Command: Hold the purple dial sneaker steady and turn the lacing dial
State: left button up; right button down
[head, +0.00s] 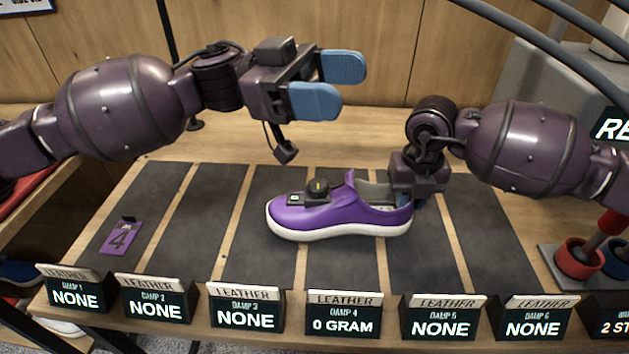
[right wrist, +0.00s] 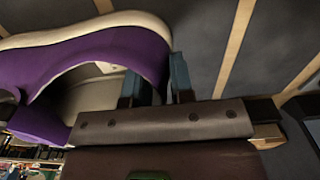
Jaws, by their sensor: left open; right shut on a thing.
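The purple sneaker (head: 345,215) with a white sole stands upright on a dark mat, its toe to the left. Its black lacing dial (head: 318,188) sits on top of the front part, beside a small dark tag. My right gripper (head: 416,196) is shut on the heel of the sneaker at its right end. The right wrist view shows its blue fingers (right wrist: 155,85) on either side of the heel wall of the sneaker (right wrist: 95,55). My left gripper (head: 330,85) is open and empty, above and behind the sneaker, apart from the dial.
Several dark mats (head: 210,200) lie side by side on the wooden table (head: 300,145). A purple tag marked 4 (head: 120,237) lies on the far left mat. Several label signs (head: 343,315) line the front edge. Red and blue cups (head: 577,258) stand at right.

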pick_arm(q)
jog(key=s+d+f+y, duration=0.2)
jog(key=d+f+y, duration=0.2)
jog(key=d+f, duration=0.3)
jog(key=n+t+y, duration=0.5)
jog(key=t+y, duration=0.3)
jog(key=y, duration=0.1)
send_near(314, 182)
jog(key=shift+y, duration=0.3)
jog(key=x, duration=1)
jog(key=shift+d+r, duration=0.1)
jog(key=shift+d, duration=0.2)
jog(key=c, duration=0.9)
